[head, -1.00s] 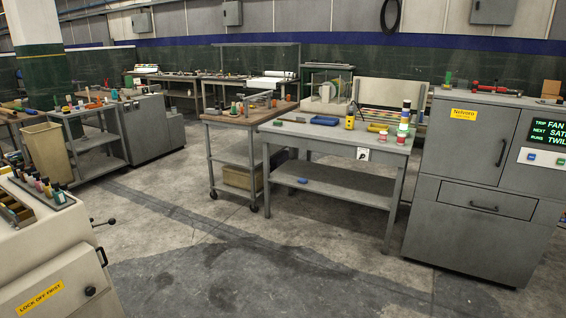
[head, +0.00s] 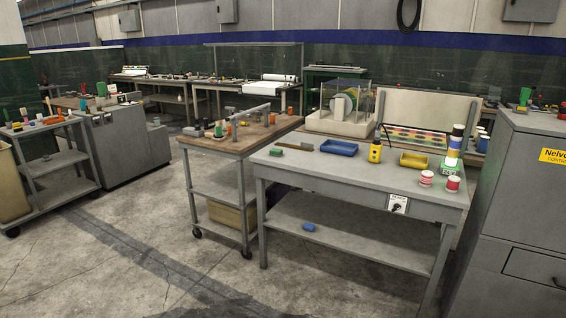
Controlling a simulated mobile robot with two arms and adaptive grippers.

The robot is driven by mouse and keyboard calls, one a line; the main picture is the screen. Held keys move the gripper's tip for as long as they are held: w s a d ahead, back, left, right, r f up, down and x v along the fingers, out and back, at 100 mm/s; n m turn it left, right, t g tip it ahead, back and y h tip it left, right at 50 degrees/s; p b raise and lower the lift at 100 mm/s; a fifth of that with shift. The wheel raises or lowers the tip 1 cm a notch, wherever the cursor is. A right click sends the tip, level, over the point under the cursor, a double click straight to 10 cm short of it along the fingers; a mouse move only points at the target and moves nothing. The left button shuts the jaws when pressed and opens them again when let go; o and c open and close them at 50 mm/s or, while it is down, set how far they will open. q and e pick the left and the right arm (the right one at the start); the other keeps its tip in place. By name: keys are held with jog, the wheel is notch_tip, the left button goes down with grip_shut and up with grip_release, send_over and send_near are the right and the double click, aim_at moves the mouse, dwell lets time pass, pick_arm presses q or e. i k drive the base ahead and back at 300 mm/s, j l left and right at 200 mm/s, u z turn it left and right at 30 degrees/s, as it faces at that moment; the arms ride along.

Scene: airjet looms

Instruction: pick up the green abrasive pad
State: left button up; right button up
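A small flat green block that looks like the abrasive pad (head: 277,152) lies at the left end of the grey worktable (head: 340,172), near its left edge. It is small at this distance, so its texture cannot be made out. A thin dark item (head: 302,147) lies just behind and to the right of it. Neither of my grippers is in view.
A grey cabinet (head: 520,205) stands right. Floor in front is clear.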

aim_at(274, 152)
jog(key=i, duration=1)
jog(key=i+l, duration=0.25)
jog(key=i, duration=0.25)
jog(key=i+l, duration=0.25)
jog(key=i, duration=0.25)
